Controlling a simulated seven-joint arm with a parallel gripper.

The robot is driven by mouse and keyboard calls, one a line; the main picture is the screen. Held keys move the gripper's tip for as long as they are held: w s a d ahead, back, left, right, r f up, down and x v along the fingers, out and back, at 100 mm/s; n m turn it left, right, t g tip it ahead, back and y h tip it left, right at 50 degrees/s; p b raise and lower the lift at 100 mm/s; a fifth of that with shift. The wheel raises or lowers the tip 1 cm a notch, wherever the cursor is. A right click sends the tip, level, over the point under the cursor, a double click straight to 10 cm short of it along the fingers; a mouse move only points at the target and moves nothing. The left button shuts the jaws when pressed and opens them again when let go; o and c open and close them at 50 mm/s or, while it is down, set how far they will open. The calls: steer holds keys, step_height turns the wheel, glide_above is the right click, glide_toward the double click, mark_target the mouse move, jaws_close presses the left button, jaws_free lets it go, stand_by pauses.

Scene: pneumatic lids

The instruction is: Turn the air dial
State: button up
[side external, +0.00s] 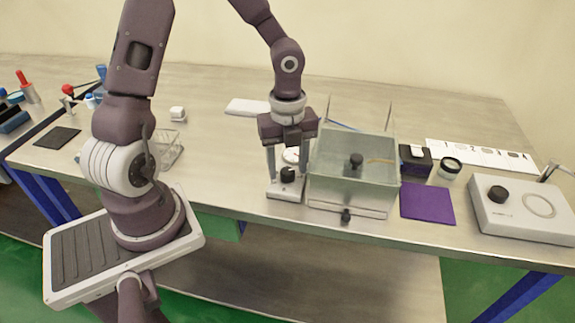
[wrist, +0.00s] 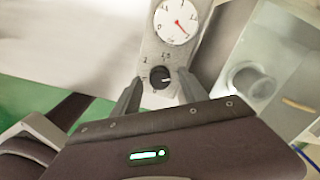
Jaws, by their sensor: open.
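The air dial (side external: 287,174) is a black round knob on a pale upright panel near the table's front edge. In the wrist view the dial (wrist: 160,77) has a white pointer mark, with small numbers printed around it. A white round gauge (wrist: 176,21) with a red needle sits above it on the same panel. My gripper (side external: 288,172) points down over the panel. In the wrist view my gripper (wrist: 158,84) is open, with one finger on each side of the dial. I cannot tell whether either finger touches it.
A clear lidded box (side external: 352,195) with a black knob stands just right of the panel. Beyond it are a purple mat (side external: 427,204), a black block (side external: 415,160) and a white device (side external: 520,212) with a black knob. Bare table lies left of the panel.

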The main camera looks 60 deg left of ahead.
mark_target(287, 171)
step_height(287, 171, up, 7)
steer(key=shift+f, duration=0.2)
